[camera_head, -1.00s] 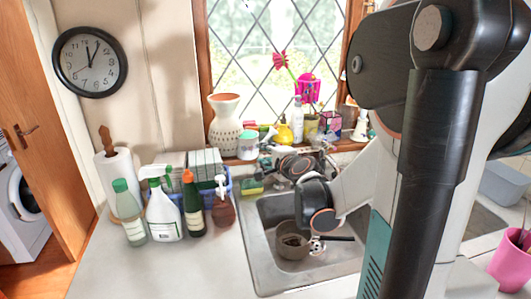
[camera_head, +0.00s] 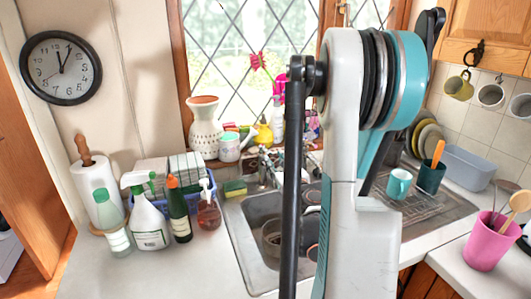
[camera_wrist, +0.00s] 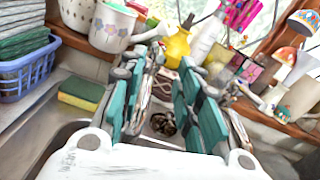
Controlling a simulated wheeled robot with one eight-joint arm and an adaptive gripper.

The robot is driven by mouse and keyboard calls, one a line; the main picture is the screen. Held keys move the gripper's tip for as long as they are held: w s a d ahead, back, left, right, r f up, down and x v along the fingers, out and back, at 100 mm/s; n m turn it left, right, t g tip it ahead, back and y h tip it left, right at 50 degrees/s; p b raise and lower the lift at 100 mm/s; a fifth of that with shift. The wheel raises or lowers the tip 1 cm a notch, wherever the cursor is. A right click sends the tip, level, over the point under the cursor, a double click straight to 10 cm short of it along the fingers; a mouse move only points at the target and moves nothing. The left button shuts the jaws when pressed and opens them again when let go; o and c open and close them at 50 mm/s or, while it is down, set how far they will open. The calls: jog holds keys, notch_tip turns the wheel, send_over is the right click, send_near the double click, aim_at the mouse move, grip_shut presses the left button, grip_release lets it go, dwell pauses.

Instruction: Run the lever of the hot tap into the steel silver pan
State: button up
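The steel silver pan (camera_head: 271,238) stands in the sink basin, partly hidden behind my arm in the head view. The tap (camera_head: 264,168) stands at the back of the sink, below the window; its hot lever cannot be told apart there. In the wrist view my gripper (camera_wrist: 171,62) is open, its two teal fingers spread and pointing toward the sill behind the sink. Metal parts, likely of the tap (camera_wrist: 160,88), show between the fingers, and whether they touch is unclear. My arm hides most of the gripper in the head view.
A yellow-green sponge (camera_wrist: 81,94) lies at the sink's back left corner beside a blue basket (camera_wrist: 22,77). Bottles (camera_head: 178,210) stand left of the sink. Pots and a yellow bottle (camera_wrist: 176,45) crowd the sill.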

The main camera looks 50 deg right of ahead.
jog(key=b, duration=0.1)
send_near(262, 145)
jog(key=x, duration=0.5)
jog(key=shift+w+d, duration=0.1)
jog(key=shift+c, duration=0.3)
grip_shut()
